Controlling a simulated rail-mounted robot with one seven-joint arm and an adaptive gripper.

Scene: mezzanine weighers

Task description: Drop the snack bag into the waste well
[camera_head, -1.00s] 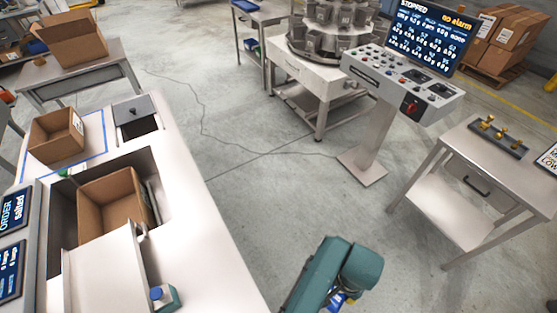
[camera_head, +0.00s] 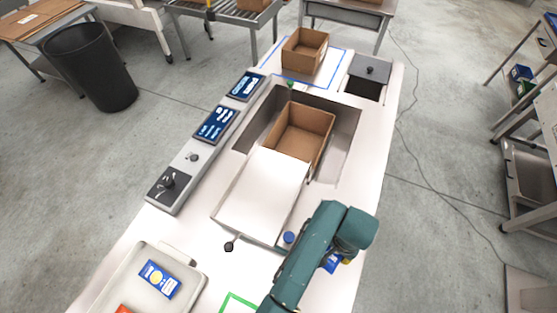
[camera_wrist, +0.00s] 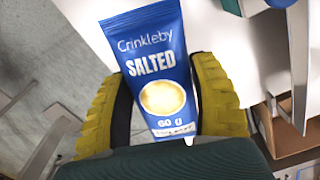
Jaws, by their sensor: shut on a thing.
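The snack bag (camera_wrist: 152,50) is blue, reads "Crinkleby SALTED", and sits between the yellow fingers of my gripper (camera_wrist: 160,103) in the wrist view. In the head view a blue bit of the bag (camera_head: 330,263) shows beside my arm, over the near right part of the white bench; the arm hides most of my gripper. A small square well (camera_head: 364,91) with a dark opening is at the far right of the bench, partly covered by a grey lid (camera_head: 371,69) with a black knob. It appears to be the waste well, but no label shows.
A larger recess (camera_head: 343,140) holds an open cardboard box (camera_head: 307,124), with a white raised plate (camera_head: 262,192) before it. A tray (camera_head: 136,290) holds another blue bag (camera_head: 160,279). Another box (camera_head: 304,52) stands at the back. A black bin (camera_head: 92,68) stands on the floor.

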